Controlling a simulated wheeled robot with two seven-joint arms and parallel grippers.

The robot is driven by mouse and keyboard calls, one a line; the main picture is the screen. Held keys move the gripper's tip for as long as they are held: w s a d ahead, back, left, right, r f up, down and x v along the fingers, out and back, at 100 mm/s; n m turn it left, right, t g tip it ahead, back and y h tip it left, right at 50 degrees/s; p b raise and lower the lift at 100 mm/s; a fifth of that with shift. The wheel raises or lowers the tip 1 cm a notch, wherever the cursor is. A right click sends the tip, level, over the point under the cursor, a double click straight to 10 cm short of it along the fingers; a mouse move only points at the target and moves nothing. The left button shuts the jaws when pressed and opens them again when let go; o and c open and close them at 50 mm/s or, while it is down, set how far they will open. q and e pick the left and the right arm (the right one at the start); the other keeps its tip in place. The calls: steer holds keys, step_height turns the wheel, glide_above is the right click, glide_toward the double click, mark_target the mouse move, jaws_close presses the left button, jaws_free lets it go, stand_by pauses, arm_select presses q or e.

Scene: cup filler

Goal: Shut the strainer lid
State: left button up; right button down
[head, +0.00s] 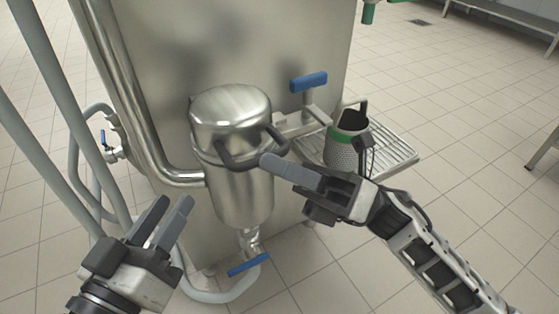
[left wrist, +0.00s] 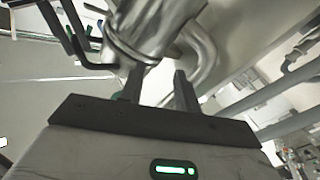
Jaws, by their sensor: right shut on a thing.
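The strainer is a steel pot (head: 240,185) mounted on the front of the steel cabinet. Its domed lid (head: 230,105) sits on top and looks level with the rim; a fine gap cannot be ruled out. A dark looped handle (head: 238,163) sticks out at the lid's front edge. My right gripper (head: 268,160) is shut on this handle, reaching in from the right. My left gripper (head: 172,215) is open and empty, low and to the left of the pot. In the left wrist view its fingers (left wrist: 160,90) stand apart below the pot (left wrist: 150,25).
A blue-handled valve (head: 309,82) is right of the lid and another blue lever (head: 248,264) is under the pot. A perforated cup with a green band (head: 342,150) stands on a drip tray (head: 402,160). Pipes and hoses (head: 45,100) run along the left.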

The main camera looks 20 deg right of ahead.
arm_select(q)
steer(key=shift+w+a+r+m, duration=0.1)
steer(key=shift+w+r+m, duration=0.15)
steer(key=shift+r, duration=0.2)
arm_select(e)
steer(key=shift+w+f+t, duration=0.25)
steer(key=shift+f+t, duration=0.15)
steer(key=shift+f, duration=0.15)
steer(key=c, duration=1.5)
jaws_free()
steer(key=shift+w+a, duration=0.1)
steer(key=shift+a, duration=0.05)
arm_select(q)
steer(key=shift+a+f+t, duration=0.1)
steer(key=shift+t, duration=0.2)
steer(key=shift+s+f, duration=0.15)
steer(key=shift+f, duration=0.25)
arm_select(e)
steer(key=v, duration=1.6)
steer(key=shift+d+r, duration=0.2)
arm_select(q)
steer(key=shift+r, duration=0.15)
